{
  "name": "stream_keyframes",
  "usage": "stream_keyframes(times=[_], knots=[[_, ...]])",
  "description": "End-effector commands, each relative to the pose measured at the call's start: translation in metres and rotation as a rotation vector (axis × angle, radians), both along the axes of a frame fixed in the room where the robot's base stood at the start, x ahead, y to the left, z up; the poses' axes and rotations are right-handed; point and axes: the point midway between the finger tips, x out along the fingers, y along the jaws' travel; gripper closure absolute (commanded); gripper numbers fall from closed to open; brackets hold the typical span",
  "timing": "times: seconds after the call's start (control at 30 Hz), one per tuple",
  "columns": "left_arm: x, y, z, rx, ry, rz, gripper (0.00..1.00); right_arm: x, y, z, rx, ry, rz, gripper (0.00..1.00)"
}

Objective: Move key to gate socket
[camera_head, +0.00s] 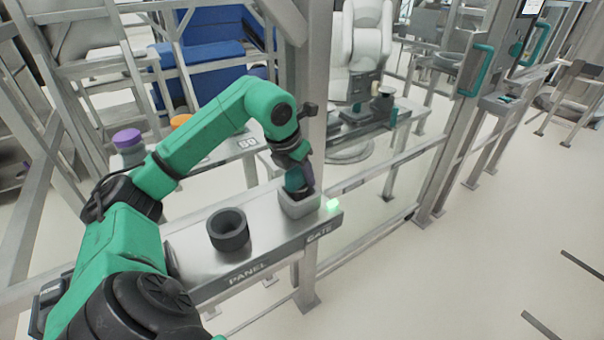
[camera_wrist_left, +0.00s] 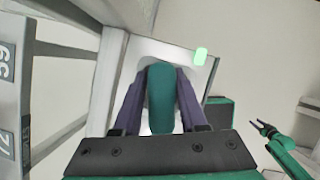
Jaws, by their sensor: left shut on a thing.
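The key (camera_head: 294,181) is a teal rounded piece, upright at the gate socket (camera_head: 300,207), a light grey square box at the right end of the shelf marked GATE. My left gripper (camera_head: 301,187) is above this socket, with its purple fingers shut on the key. In the left wrist view the key (camera_wrist_left: 161,98) lies between the two fingers, over the pale socket top. Its lower end is hidden, so I cannot tell how deep it sits. My right gripper (camera_wrist_left: 263,127) shows small at the right of the wrist view, away from the socket; its jaw state is unclear.
A green light (camera_head: 333,204) glows beside the gate socket. A dark round cup (camera_head: 228,230) stands on the shelf above the PANEL label. A grey post (camera_head: 317,90) rises just behind the gripper, with a rail running right. Open floor lies at the right.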

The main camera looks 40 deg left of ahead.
Motion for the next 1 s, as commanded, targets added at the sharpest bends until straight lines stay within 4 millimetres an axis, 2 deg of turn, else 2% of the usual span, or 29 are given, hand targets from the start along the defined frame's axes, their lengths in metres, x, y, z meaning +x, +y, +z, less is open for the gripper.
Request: stream_keyframes(times=[0.33, 0.37, 0.43, 0.67, 0.73, 1.0], knots=[[0.0001, 0.0000, 0.0004, 0.000, -0.001, 0.000, 1.00, 0.0000, -0.0001, 0.0000, 0.000, 0.000, 0.000, 0.50], [0.0001, 0.0000, 0.0004, 0.000, -0.001, 0.000, 0.51, 0.0000, -0.0001, 0.0000, 0.000, 0.000, 0.000, 0.50], [0.0001, 0.0000, 0.0004, 0.000, -0.001, 0.000, 0.24, 0.0000, -0.0001, 0.0000, 0.000, 0.000, 0.000, 0.50], [0.0001, -0.0001, 0.0001, 0.000, 0.000, 0.000, 0.23, 0.0000, 0.0000, -0.0001, 0.000, 0.000, 0.000, 0.50], [-0.0002, -0.0001, -0.0004, 0.000, 0.001, 0.000, 0.01, 0.0000, 0.0000, -0.0001, 0.000, 0.000, 0.000, 0.50], [-0.0001, -0.0001, 0.0020, 0.000, 0.000, 0.000, 0.00, -0.0001, 0.0001, 0.0019, 0.000, 0.000, 0.000, 0.50]])
